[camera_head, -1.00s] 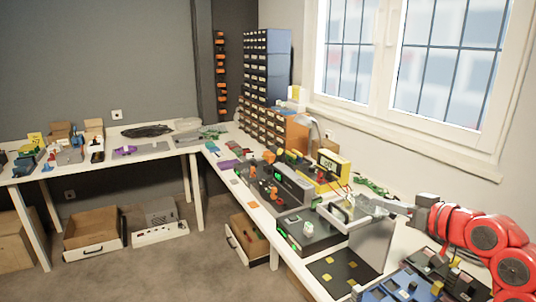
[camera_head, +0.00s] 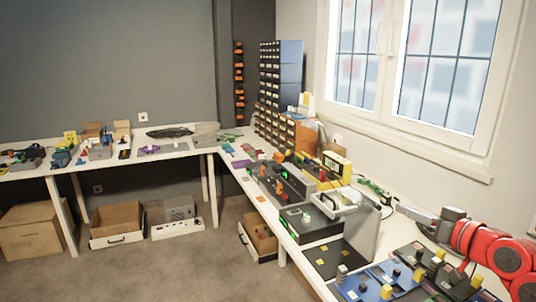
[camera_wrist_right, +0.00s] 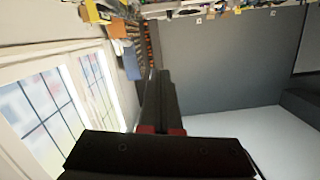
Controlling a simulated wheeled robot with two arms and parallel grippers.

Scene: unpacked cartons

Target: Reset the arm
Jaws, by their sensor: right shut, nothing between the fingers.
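My right arm comes in from the right edge of the head view, with red links. Its grey gripper (camera_head: 405,210) points left, above the right-hand table near the upright grey panel (camera_head: 362,235). In the right wrist view the dark fingers of this gripper (camera_wrist_right: 158,75) lie together with nothing between them. My left gripper does not show in the head view.
A drawer cabinet (camera_head: 280,75) stands in the corner. Cartons (camera_head: 32,232) and open boxes (camera_head: 117,222) lie under the left table. The floor between is clear.

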